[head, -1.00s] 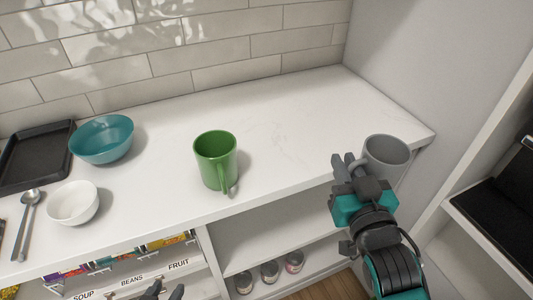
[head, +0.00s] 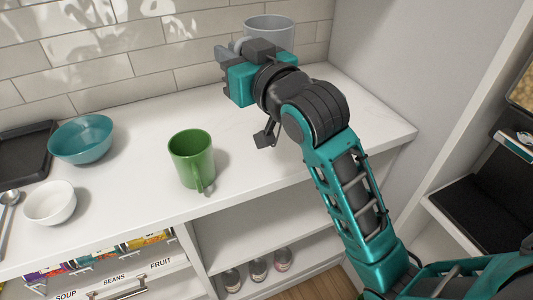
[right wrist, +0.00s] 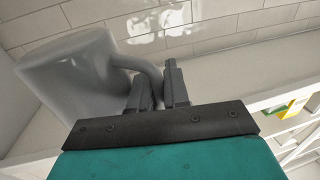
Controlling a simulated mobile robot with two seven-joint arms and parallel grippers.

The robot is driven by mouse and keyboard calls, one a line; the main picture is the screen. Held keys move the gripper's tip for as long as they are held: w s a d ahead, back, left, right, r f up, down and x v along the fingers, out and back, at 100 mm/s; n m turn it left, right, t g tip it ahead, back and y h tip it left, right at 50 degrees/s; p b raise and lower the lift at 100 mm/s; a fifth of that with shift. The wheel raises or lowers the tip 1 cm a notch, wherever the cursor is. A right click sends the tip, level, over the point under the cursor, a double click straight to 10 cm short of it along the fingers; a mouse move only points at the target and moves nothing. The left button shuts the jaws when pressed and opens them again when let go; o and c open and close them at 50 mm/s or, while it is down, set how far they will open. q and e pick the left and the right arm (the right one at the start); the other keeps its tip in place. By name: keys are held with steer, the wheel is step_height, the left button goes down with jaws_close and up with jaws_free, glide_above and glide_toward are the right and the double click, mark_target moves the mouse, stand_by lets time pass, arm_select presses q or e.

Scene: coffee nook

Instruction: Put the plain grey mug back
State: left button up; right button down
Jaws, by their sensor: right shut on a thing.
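The plain grey mug (head: 280,35) is upright at the back of the counter, in front of the tiled wall in the head view. My right gripper (head: 240,48) is shut on its handle, left of the mug body. The right wrist view shows the mug (right wrist: 75,80) at the left, with its curved handle at the fingers of the right gripper (right wrist: 158,88). The mug's base is hidden behind my right arm in the head view, so I cannot tell how far it is above the counter. My left gripper is out of view.
A green mug (head: 190,155) stands near the counter's front edge. A teal bowl (head: 80,142), white bowl (head: 50,203) and black tray (head: 22,150) are at the left. The white counter (head: 365,120) is bare at the right. Cans (head: 258,270) stand on the shelf below.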

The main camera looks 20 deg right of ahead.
step_height(320, 180, down, 19)
steer(key=b, duration=0.3)
steer(key=shift+a+f+b, duration=0.1)
steer(key=shift+f+b, duration=0.05)
steer(key=shift+b, duration=0.2)
steer(key=shift+f, duration=0.1)
steer(key=shift+f, duration=0.1)
steer(key=c, duration=1.1)
jaws_free()
